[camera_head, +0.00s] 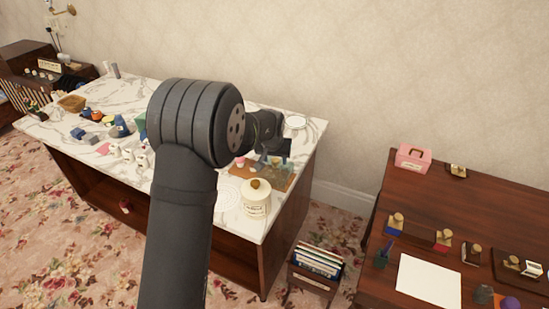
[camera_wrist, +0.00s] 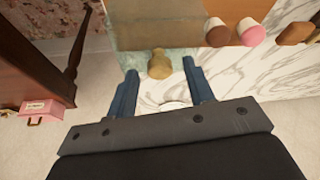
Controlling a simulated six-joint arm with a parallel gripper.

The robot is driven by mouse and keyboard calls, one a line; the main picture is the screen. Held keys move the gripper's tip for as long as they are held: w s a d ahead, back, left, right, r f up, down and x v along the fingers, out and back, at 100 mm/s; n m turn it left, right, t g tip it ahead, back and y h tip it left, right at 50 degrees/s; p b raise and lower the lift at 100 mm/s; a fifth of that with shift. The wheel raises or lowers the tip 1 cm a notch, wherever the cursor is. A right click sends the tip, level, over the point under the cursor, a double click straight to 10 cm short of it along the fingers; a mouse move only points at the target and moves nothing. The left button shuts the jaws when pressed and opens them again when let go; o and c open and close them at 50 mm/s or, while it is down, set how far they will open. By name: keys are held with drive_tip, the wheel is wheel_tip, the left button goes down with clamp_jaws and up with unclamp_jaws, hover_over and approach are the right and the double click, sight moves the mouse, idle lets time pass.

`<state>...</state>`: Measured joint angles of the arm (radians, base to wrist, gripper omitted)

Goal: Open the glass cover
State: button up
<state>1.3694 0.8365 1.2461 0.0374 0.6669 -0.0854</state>
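The glass cover (camera_wrist: 130,60) is a clear, slightly greenish pane with a brass-coloured knob (camera_wrist: 160,64). In the wrist view it lies ahead of my gripper, over part of a wooden board. In the head view the glass cover (camera_head: 284,180) sits near the right end of the marble-topped table, partly hidden by my gripper (camera_head: 276,152). My gripper (camera_wrist: 160,68) is open in the wrist view. Its two blue-grey fingers stand either side of the knob, with a visible gap on each side. I cannot tell whether the knob is fully between the fingertips in depth.
Brown, pink and white treats (camera_wrist: 250,32) lie on the wooden board beside the glass. A white plate (camera_head: 296,122) lies behind. A pink box (camera_head: 413,158) stands on the right table.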

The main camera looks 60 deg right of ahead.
drive_tip(key=v, duration=1.7)
drive_tip(key=shift+r, duration=0.2)
drive_tip(key=x, duration=1.7)
drive_tip(key=shift+f, duration=0.2)
drive_tip(key=shift+r, duration=0.15)
drive_tip(key=v, duration=1.7)
